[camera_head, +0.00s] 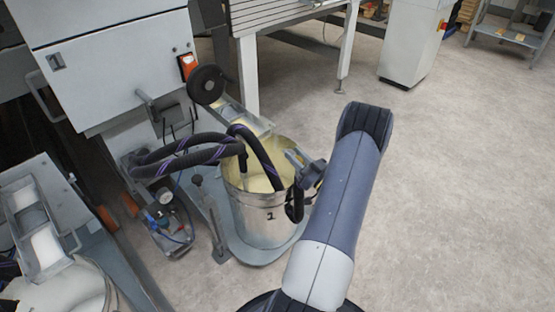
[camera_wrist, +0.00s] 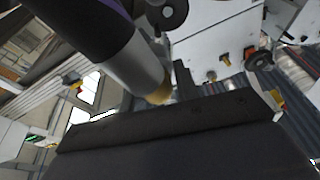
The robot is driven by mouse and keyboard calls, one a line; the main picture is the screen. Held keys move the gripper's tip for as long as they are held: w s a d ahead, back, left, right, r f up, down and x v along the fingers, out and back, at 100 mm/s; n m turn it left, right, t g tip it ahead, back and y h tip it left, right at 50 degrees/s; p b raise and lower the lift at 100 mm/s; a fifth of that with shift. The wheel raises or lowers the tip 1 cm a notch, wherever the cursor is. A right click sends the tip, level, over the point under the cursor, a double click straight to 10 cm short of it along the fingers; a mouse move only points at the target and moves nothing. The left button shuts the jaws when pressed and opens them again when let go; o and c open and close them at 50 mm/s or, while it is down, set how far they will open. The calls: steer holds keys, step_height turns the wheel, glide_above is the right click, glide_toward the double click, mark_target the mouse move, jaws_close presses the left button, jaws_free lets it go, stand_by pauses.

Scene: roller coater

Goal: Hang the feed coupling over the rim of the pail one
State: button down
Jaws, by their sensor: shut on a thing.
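The feed coupling (camera_wrist: 138,66) shows in the wrist view as a silver sleeve with a brass-coloured tip, on a black hose with purple stripes. It crosses just beyond the dark edge of my gripper (camera_wrist: 175,112). In the head view my gripper (camera_head: 293,196) is at the right rim of pail one (camera_head: 262,222), a metal pail marked "1". It is shut on the feed coupling; the grip itself is mostly hidden. A striped hose (camera_head: 262,158) arches down into the pail's opening beside my gripper. Whether the coupling touches the rim cannot be told.
A second striped hose (camera_head: 180,158) runs from the pump (camera_head: 165,205) towards the pail. The grey machine cabinet (camera_head: 115,65) stands behind left, with a black handwheel (camera_head: 207,85) above the pail. Another pail (camera_head: 65,290) is lower left. The floor at right is clear.

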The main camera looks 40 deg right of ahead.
steer(key=shift+s+d+f, duration=0.25)
steer(key=shift+s+d, duration=0.05)
steer(key=shift+d, duration=0.1)
steer(key=shift+f+b, duration=0.1)
steer(key=shift+b, duration=0.45)
step_height(320, 180, down, 9)
steer(key=b, duration=0.8)
steer(key=shift+f, duration=0.1)
steer(key=shift+f+b, duration=0.4)
steer(key=shift+b, duration=0.3)
steer(key=c, duration=1)
jaws_free()
steer(key=shift+s, duration=0.1)
steer(key=p+v, duration=0.2)
steer(key=v, duration=0.8)
steer(key=shift+s, duration=0.3)
